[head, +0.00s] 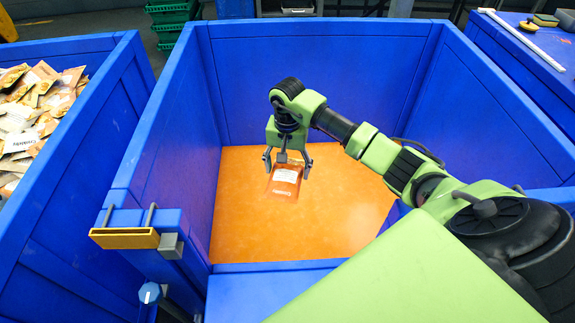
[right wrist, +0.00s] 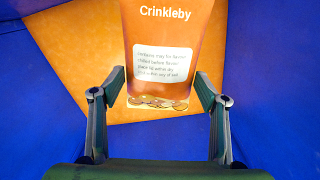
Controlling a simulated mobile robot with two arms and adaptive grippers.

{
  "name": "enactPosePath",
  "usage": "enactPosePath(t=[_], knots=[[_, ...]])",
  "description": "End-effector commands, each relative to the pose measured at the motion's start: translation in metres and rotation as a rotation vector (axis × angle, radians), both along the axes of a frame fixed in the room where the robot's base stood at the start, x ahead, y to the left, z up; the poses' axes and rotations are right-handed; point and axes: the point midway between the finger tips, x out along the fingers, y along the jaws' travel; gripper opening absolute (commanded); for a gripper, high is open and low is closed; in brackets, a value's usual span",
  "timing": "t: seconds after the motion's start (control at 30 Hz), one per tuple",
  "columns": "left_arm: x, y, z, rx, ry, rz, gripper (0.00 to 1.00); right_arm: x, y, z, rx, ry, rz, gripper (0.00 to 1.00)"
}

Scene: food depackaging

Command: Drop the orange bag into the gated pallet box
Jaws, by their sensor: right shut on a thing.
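The orange bag (head: 284,186) with a white label hangs at my right gripper (head: 288,166), inside the walls of the blue gated pallet box (head: 320,75). My right gripper is shut on the bag, over the box's orange floor (head: 320,225). In the right wrist view the bag (right wrist: 165,30) shows "Crinkleby" print between the fingers. Its upper part runs out of that picture. The exact finger contact is hard to see. How high the bag is above the floor is hard to judge. My left gripper is not in view.
A blue box (head: 75,150) full of packets (head: 35,105) stands at the left. A yellow latch bar (head: 124,238) sits on the pallet box's front left corner. A blue table (head: 530,60) is at the right. Green crates (head: 170,15) stand behind. The visible box floor looks bare.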

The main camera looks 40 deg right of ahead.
Motion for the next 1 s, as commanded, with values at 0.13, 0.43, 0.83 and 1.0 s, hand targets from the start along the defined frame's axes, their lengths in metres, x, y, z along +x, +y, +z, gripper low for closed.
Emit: enactPosePath(t=[0.13, 0.43, 0.83, 1.0], knots=[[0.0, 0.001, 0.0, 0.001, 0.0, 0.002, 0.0, 0.0, 0.0, -0.001, 0.0, -0.001, 0.0, 0.43], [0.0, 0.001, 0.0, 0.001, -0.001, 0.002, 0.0, 0.0, 0.0, -0.001, 0.0, 0.0, -0.001, 0.87], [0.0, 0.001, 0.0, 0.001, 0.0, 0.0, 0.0, 0.001, -0.001, 0.016, -0.001, -0.003, -0.002, 0.87], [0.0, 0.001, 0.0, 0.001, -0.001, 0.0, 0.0, 0.002, -0.002, 0.052, -0.002, -0.005, 0.0, 0.87]])
